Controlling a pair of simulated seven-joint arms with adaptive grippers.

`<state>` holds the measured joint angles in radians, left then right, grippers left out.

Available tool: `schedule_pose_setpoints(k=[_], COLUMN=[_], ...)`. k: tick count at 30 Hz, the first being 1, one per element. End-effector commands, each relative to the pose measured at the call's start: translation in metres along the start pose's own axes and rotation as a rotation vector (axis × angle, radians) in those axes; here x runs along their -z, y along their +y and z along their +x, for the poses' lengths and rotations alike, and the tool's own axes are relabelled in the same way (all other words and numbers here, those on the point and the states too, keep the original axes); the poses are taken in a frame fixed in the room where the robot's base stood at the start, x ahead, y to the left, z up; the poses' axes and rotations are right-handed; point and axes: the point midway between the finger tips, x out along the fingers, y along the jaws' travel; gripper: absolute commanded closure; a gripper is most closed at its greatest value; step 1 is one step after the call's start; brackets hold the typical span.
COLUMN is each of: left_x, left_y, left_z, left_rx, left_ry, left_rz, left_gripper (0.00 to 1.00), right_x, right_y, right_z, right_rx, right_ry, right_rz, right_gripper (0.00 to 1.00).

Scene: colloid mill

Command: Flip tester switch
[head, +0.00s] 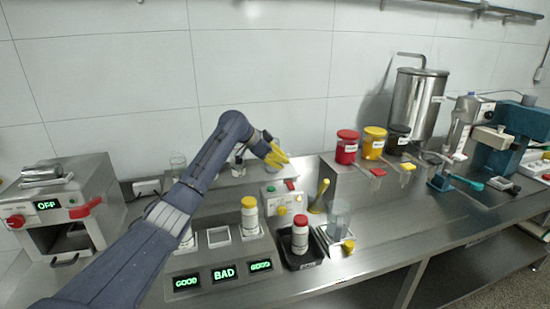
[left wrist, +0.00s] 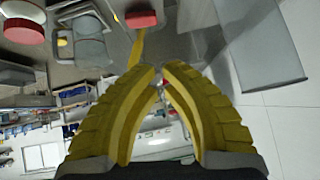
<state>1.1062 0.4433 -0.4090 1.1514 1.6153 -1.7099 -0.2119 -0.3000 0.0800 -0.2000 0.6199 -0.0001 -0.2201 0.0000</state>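A small pale box (head: 271,205) with a red switch (head: 291,185) on its top and a yellow knob on its front stands on the counter, near the middle of the head view. In front of it is a grey station with screens reading GOOD (head: 186,282), BAD (head: 224,274) and GOOD (head: 261,266). My left gripper (head: 284,159) is above and behind the box, apart from the switch. In the left wrist view its yellow fingertips (left wrist: 160,72) come together with nothing seen between them. A red block (left wrist: 141,19) shows beyond them; I cannot tell whether it is the switch. My right gripper is out of view.
A yellow-capped bottle (head: 249,217) stands in the station and a red-capped bottle (head: 300,236) in a black tray. A clear cylinder (head: 340,219) stands to their right. Red, yellow and black canisters (head: 373,145) line the raised shelf. An oven-like machine (head: 68,205) is at left.

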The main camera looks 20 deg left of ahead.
Motion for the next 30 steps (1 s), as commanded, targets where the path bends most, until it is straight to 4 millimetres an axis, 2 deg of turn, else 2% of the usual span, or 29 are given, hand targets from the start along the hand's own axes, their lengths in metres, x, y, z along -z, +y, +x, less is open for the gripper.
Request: schedule_pose_setpoints(k=[1, 6, 12, 20, 30], left_x=[0.000, 0.000, -0.016, -0.027, -0.029], left_y=[0.001, 0.001, 0.000, 0.000, 0.000], left_z=[0.011, 0.039, 0.057, 0.068, 0.069], left_rx=[-0.003, -0.002, 0.000, 0.000, 0.000], left_ry=[-0.001, -0.001, -0.001, -0.001, -0.001], left_rz=[-0.002, -0.002, -0.002, 0.000, 0.001], left_gripper=[1.00, 1.00, 1.00, 1.00, 1.00], right_x=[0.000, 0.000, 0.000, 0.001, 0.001], right_y=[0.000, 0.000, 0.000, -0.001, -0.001], right_z=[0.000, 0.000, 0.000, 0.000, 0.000], right_rx=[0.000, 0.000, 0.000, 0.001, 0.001], right_ry=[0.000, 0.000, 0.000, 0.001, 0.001], right_rz=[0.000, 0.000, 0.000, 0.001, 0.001], right_gripper=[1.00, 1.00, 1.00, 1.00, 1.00])
